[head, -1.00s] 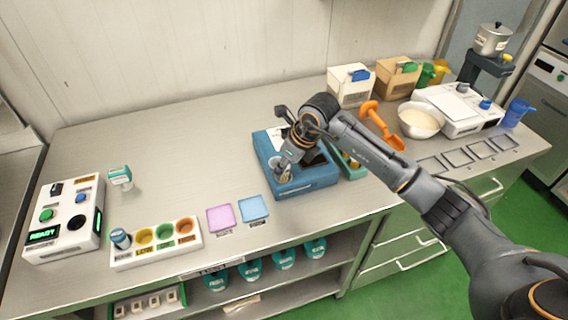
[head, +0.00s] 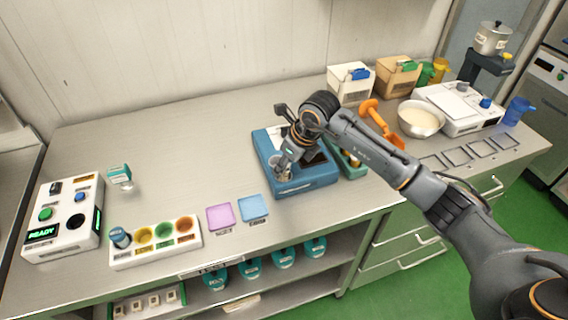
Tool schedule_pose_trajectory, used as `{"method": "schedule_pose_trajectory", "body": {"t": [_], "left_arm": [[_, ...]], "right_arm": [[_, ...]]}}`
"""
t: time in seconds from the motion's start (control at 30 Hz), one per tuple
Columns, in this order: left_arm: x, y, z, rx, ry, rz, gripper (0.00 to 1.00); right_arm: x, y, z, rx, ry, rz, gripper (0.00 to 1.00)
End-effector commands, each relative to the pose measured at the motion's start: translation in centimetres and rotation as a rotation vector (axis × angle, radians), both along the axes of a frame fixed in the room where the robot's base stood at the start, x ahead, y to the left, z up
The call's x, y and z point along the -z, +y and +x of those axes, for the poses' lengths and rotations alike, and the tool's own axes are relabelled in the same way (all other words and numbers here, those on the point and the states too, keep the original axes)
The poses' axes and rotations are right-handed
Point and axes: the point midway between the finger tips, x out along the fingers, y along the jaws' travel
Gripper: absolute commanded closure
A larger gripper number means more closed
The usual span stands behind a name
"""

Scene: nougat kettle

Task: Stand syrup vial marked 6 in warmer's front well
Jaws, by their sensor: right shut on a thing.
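The blue box (head: 305,186), which I take for the warmer, stands mid-counter with dark openings in its top. My right gripper (head: 280,166) points down over its front left part. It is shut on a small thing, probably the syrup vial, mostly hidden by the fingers. I cannot read a 6 on it, nor tell whether its lower end is inside a well or just above it. The arm covers part of the box's top. My left gripper is not in view.
A green rack (head: 352,170) stands close right of the box, partly behind my arm. Pink (head: 219,217) and blue (head: 253,207) pads lie to its left, then a white tray of coloured cups (head: 155,244). An orange scoop (head: 381,124) and bowl (head: 420,120) lie right. The back-left counter is clear.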

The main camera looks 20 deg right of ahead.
Motion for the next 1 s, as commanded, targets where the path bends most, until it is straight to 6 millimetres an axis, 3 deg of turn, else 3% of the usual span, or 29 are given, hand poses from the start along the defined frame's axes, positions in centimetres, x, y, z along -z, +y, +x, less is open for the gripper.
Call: {"method": "schedule_pose_trajectory", "body": {"t": [1.0], "left_arm": [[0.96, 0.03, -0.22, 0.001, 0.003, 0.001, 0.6]], "right_arm": [[0.64, 0.05, 0.0, 0.0, 0.0, 0.0, 1.0]]}}
